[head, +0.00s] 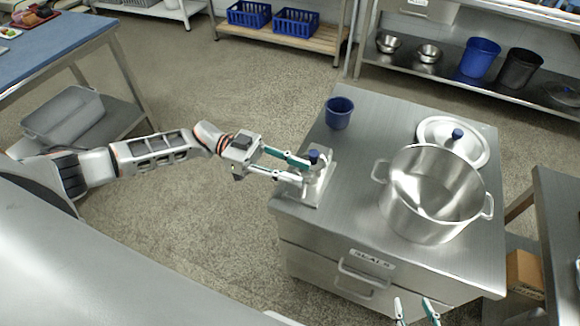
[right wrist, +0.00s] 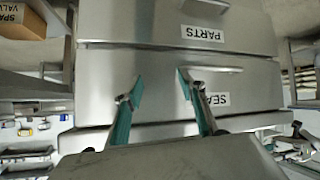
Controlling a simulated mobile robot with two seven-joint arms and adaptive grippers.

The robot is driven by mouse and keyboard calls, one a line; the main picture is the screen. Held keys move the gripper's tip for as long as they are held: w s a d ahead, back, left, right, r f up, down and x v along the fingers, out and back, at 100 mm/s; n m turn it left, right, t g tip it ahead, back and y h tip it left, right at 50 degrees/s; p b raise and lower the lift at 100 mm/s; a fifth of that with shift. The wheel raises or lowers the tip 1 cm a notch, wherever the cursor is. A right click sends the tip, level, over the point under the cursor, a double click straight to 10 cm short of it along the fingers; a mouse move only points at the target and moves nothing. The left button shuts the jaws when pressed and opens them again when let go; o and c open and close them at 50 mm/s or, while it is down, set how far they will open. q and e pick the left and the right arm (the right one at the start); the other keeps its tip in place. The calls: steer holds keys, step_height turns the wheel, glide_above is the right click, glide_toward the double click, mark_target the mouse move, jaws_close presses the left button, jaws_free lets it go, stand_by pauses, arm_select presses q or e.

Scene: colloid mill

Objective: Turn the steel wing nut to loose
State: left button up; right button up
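A small steel fixture (head: 313,190) with a blue knob (head: 314,156) on top stands at the left edge of the steel cabinet top. My left gripper (head: 304,171) reaches in from the left, its fingertips at the upper part of the fixture, just below the knob. Its two fingers show a gap between them, but I cannot tell if they close on anything. The steel wing nut cannot be made out; the fingers and fixture may hide it. My right gripper (head: 416,308) is low in front of the cabinet, open and empty; it also shows in the right wrist view (right wrist: 160,88).
On the cabinet top (head: 350,180) stand a blue cup (head: 339,112), a large steel pot (head: 430,195) and a lid (head: 436,128) with a blue knob. Drawer fronts (right wrist: 260,85) face my right gripper. Open floor (head: 200,230) lies left of the cabinet.

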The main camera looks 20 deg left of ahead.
arm_select(q)
steer(key=a, duration=1.2)
steer(key=shift+w, duration=0.2)
arm_select(e)
steer(key=shift+s+a+f, duration=0.1)
steer(key=shift+s+f, duration=0.05)
steer(key=shift+s, duration=0.05)
arm_select(q)
steer(key=shift+s, duration=0.1)
arm_select(e)
steer(key=shift+s, duration=0.1)
